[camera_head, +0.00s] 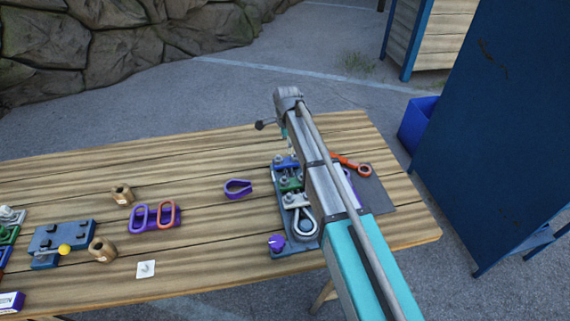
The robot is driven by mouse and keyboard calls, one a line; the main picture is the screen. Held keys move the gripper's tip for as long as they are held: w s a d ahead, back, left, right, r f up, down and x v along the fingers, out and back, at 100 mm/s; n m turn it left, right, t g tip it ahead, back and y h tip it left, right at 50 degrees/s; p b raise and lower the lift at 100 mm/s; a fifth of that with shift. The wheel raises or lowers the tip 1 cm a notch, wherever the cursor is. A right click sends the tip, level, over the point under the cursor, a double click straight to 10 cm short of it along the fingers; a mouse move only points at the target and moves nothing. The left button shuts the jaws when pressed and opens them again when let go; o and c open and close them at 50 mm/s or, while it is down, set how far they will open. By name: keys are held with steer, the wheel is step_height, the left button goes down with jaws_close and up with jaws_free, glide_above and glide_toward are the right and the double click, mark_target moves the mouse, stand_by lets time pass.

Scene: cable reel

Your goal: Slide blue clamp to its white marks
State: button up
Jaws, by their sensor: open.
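A blue clamp (284,162) sits at the far end of a dark blue-grey fixture plate (281,252) on the wooden table, just left of my arm. A green clamp (291,184) is in front of it, and a pale clamp around a cable loop (305,224) is nearer still. My arm crosses over the fixture's right side and hides part of it. My wrist is beyond the blue clamp. My gripper's fingers are hidden behind the arm. I cannot make out the white marks at this size.
A purple knob (276,243) is at the plate's near corner. A purple loop (238,188) lies left of the fixture on clear wood. A tall blue cabinet (500,130) stands beyond the table's right edge.

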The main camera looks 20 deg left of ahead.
mark_target(287, 161)
steer(key=shift+f+b, duration=3.95)
steer(key=shift+f, duration=0.35)
steer(key=c, duration=1.3)
steer(key=shift+s+d, duration=0.5)
steer(key=shift+s, duration=0.3)
steer(key=shift+s+d, duration=0.45)
steer(key=shift+s, duration=0.3)
steer(key=shift+c, duration=0.2)
steer(key=o, duration=1.3)
steer(key=shift+o, duration=0.2)
steer(key=shift+w, duration=0.1)
